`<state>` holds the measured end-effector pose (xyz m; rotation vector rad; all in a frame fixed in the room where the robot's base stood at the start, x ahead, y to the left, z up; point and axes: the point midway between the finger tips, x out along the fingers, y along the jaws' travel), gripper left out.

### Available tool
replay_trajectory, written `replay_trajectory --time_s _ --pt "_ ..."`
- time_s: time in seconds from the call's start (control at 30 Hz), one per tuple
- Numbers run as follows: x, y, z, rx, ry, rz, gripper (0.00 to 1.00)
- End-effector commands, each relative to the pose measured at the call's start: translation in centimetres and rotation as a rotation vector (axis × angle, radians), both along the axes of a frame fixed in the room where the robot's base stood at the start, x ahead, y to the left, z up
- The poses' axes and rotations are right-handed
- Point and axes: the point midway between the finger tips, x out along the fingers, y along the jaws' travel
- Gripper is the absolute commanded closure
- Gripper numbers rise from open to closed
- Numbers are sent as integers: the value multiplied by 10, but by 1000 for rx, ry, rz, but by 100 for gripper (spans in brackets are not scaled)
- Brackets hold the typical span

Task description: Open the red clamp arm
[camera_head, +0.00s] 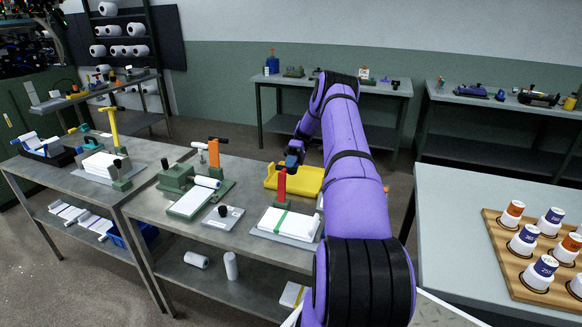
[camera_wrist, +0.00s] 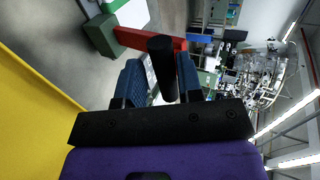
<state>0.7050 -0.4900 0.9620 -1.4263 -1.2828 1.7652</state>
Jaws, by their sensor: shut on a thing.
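The red clamp arm (camera_head: 282,186) stands upright at the back of a grey plate (camera_head: 262,231) that bears a white stack (camera_head: 290,223) with a green band. In the wrist view the red clamp arm (camera_wrist: 135,38) leads from a green block (camera_wrist: 102,35) to a black handle (camera_wrist: 160,62). My gripper (camera_head: 290,162) is at the top of the red arm. In the wrist view the blue fingers of my gripper (camera_wrist: 160,78) lie on both sides of the black handle and hold it. In the head view the handle is hidden by my gripper.
A yellow tray (camera_head: 310,183) lies just behind the red arm and fills the left of the wrist view. Left on the same table are a green fixture with an orange arm (camera_head: 213,154) and a small grey plate (camera_head: 222,219). A cup board (camera_head: 497,235) is at right.

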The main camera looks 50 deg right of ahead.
Motion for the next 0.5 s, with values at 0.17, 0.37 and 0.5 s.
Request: replay_trajectory --time_s 0.17,0.37,0.5 --pt "-5 3 -16 2 18 2 100" --pt "-5 3 -16 3 19 2 52" --pt "-5 3 -15 2 17 2 52"
